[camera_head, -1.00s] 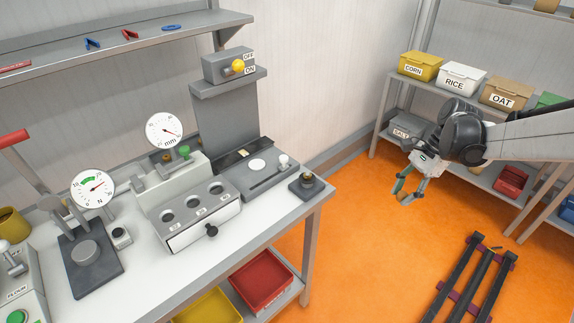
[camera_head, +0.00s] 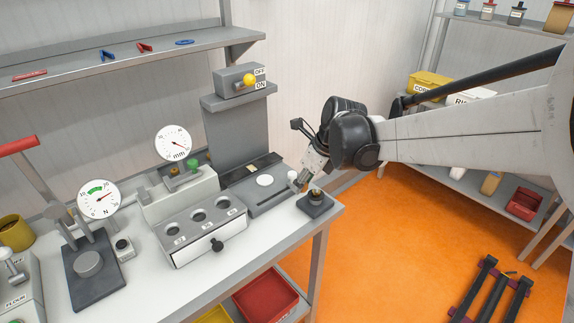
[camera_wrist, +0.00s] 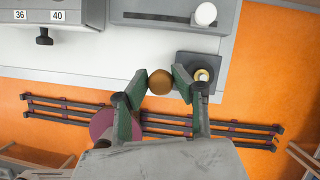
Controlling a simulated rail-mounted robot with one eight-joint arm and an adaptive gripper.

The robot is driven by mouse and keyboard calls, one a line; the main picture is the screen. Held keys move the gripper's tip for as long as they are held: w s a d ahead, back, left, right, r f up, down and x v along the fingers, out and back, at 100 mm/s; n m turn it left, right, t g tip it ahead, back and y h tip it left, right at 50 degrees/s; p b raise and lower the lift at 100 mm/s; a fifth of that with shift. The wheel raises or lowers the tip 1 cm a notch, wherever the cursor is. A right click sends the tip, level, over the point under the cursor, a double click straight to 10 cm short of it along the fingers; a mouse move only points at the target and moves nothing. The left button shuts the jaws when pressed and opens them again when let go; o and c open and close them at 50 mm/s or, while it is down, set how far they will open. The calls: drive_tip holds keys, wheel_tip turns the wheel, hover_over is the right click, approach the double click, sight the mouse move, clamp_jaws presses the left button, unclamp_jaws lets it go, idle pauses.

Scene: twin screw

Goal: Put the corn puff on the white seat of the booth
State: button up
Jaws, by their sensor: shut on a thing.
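The corn puff, a round brown ball (camera_wrist: 160,83), is pinched between the green finger pads of my gripper (camera_wrist: 160,86) in the wrist view. In the head view my gripper (camera_head: 303,181) is over the right end of the bench, to the right of the booth (camera_head: 238,128); the puff cannot be made out there. The white seat (camera_head: 264,180) is a round white disc on the booth's grey base, left of my gripper. The seat is out of the wrist view, where only the base's edge (camera_wrist: 165,18) shows at the top.
A small black stand with a brass top (camera_head: 316,198) is close by my gripper, and also shows in the wrist view (camera_wrist: 201,73). A white-topped knob (camera_wrist: 206,14) rises at the base's right end. A grey block with round holes (camera_head: 203,230) stands left of the booth.

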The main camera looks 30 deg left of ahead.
drive_tip(key=p, duration=0.2)
hover_over(263, 178)
drive_tip(key=d, duration=0.2)
drive_tip(key=shift+x, duration=1)
drive_tip(key=shift+s+f+p, duration=0.15)
drive_tip(key=shift+f+p, duration=0.3)
drive_tip(key=shift+f, duration=2.15)
drive_tip(key=shift+f, duration=0.2)
drive_tip(key=o, duration=0.7)
drive_tip(key=shift+r, duration=0.1)
drive_tip(key=shift+r, duration=0.1)
